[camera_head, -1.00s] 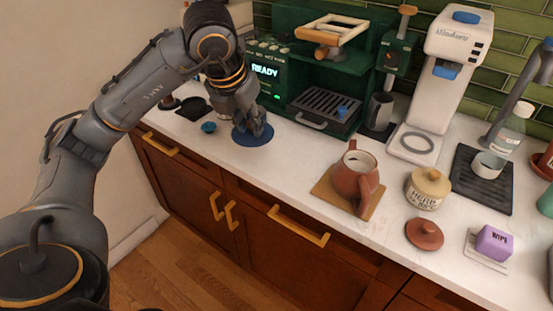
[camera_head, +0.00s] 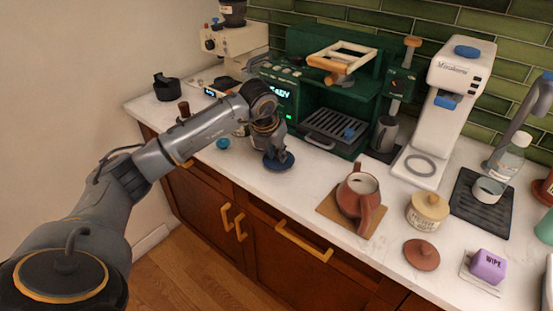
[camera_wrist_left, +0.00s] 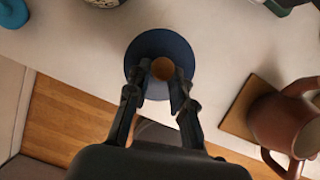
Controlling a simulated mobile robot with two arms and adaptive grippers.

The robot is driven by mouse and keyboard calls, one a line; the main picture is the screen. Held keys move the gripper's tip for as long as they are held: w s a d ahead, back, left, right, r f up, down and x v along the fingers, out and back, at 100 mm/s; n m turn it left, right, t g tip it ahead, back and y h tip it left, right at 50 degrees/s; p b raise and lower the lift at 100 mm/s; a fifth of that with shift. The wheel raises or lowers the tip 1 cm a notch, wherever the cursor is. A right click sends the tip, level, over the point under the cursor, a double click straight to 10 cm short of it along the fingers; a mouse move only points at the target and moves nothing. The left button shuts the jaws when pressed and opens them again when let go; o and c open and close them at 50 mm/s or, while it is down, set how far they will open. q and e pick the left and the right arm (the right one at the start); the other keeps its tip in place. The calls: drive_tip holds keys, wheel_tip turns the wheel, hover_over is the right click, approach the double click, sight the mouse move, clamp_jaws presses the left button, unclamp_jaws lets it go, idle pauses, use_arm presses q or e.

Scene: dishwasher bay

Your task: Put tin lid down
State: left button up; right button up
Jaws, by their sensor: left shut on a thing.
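The tin lid is a dark blue disc (camera_head: 284,166) near the counter's front edge, below my left gripper (camera_head: 277,150). In the left wrist view the blue disc (camera_wrist_left: 146,45) has a small brown knob (camera_wrist_left: 163,68) between the fingertips. My left gripper (camera_wrist_left: 163,84) is shut on this knob from above. The disc looks level and low over the white counter; whether it touches the counter I cannot tell. A pale container (camera_wrist_left: 103,2), cut off by the top edge, stands beyond it in the wrist view. My right gripper is not in view.
A small teal object (camera_head: 222,143) is left of the lid. A brown teapot (camera_head: 366,205) on a wooden board (camera_head: 336,213) stands to the right. The green coffee machine (camera_head: 300,55) is behind. Bare counter (camera_head: 312,178) lies between lid and board.

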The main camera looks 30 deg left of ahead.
sight(276, 161)
use_arm(q)
drive_tip(key=shift+w+a+f, duration=0.1)
drive_tip(key=shift+w+f, duration=0.1)
drive_tip(key=shift+f, duration=0.15)
wheel_tip(276, 161, down, 2)
drive_tip(key=shift+f+p, duration=0.1)
drive_tip(key=shift+p, duration=0.65)
drive_tip(key=shift+f, duration=0.6)
drive_tip(key=o, duration=0.9)
drive_tip(key=shift+o, duration=0.2)
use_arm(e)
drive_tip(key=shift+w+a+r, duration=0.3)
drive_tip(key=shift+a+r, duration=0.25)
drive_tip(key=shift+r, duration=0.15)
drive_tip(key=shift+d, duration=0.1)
